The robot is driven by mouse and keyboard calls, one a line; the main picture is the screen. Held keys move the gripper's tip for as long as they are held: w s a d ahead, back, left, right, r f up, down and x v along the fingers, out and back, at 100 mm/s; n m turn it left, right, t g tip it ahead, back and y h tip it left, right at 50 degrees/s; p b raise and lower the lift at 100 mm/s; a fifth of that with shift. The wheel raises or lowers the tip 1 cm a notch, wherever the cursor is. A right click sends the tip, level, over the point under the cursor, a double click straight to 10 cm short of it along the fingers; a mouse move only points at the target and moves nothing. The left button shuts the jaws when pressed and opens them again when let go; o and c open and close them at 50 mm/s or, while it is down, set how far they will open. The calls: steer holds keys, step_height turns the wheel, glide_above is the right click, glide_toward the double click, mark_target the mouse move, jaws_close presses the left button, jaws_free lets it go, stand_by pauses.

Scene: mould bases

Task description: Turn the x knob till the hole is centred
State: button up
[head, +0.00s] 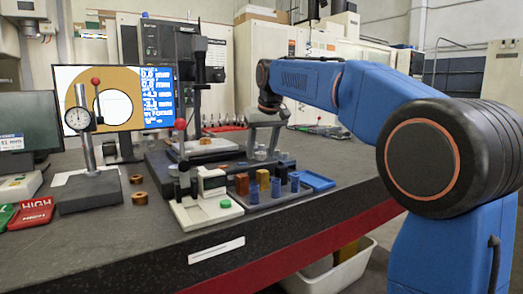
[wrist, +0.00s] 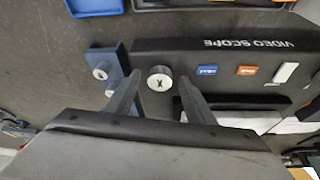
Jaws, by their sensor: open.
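The x knob (wrist: 160,82) is a round silver knob with a black X on its face, in the wrist view. My gripper (wrist: 158,78) is open, with one finger on each side of the knob; I cannot tell whether either finger touches it. In the head view my gripper (head: 262,150) is low beside the video scope base, and the knob cannot be made out there. The screen (head: 158,100) shows a tan part with a white hole (head: 115,104). The hole sits right of the middle of the picture panel and slightly low, partly covered by a dial gauge stand.
The dial gauge stand (head: 90,190) is at the left. A tray of coloured pins (head: 268,198) and a small device with a green button (head: 214,212) stand near the front edge. A blue bracket (wrist: 112,65) with silver round heads is close left of my fingers.

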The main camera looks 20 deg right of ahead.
steer(key=c, duration=1.1)
steer(key=shift+o, duration=0.2)
steer(key=shift+n, duration=0.3)
steer(key=n, duration=0.1)
steer(key=n+y, duration=0.1)
steer(key=n, duration=0.1)
steer(key=n+y, duration=0.1)
steer(key=n, duration=0.1)
steer(key=shift+w+d+g, duration=0.1)
steer(key=shift+d+g, duration=0.2)
steer(key=n+g, duration=0.1)
steer(key=n, duration=0.2)
steer(key=n+g+y, duration=0.1)
steer(key=n, duration=0.2)
steer(key=shift+w+d+n+y, duration=0.1)
steer(key=shift+w+n+y, duration=0.05)
steer(key=shift+n+y, duration=0.15)
steer(key=o, duration=1.1)
steer(key=shift+c, duration=0.2)
